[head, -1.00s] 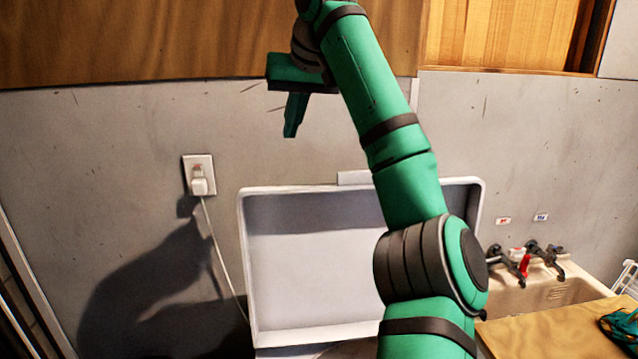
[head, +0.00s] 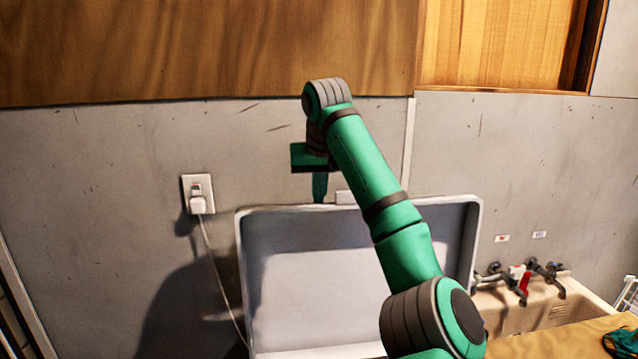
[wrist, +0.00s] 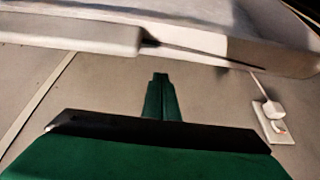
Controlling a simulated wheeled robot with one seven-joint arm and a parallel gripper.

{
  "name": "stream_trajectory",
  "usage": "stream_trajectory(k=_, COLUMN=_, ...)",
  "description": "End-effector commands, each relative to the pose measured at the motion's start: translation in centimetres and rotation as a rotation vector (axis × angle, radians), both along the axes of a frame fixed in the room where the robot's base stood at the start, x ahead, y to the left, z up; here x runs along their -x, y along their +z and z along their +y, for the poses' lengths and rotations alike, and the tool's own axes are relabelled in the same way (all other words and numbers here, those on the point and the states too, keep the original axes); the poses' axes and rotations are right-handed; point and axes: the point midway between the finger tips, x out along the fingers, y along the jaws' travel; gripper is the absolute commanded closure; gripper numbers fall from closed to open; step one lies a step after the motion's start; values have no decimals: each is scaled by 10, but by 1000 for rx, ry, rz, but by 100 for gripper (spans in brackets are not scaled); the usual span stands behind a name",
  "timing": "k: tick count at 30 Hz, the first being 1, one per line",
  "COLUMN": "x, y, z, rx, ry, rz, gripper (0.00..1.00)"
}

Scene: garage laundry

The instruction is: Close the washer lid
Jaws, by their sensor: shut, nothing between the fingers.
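The white washer lid (head: 330,290) stands raised and open, its inner face toward me, in front of the grey wall. My gripper (head: 319,198) is shut and empty, pointing down at the lid's top edge. In the head view its fingertips overlap the top rim; I cannot tell whether they touch it. In the wrist view the shut fingers (wrist: 160,80) show below the pale lid edge (wrist: 200,40), with the wall behind them. The washer's body and tub are out of view or hidden.
A wall outlet (head: 198,193) with a plug and white cord is left of the lid. A sink (head: 530,305) with taps and a wooden top (head: 560,338) stand at the right. A wooden cabinet (head: 200,50) spans the wall above my gripper.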

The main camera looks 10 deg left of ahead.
Motion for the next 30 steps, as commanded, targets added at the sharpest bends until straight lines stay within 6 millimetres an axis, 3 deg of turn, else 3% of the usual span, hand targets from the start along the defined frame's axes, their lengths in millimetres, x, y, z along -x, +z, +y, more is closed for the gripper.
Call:
stream_trajectory(k=12, x=30, y=-1, z=-10, rx=0, ry=0, rz=-2, gripper=100)
stream_trajectory(k=30, x=27, y=-2, z=-12, rx=-8, ry=0, rz=-21, gripper=100)
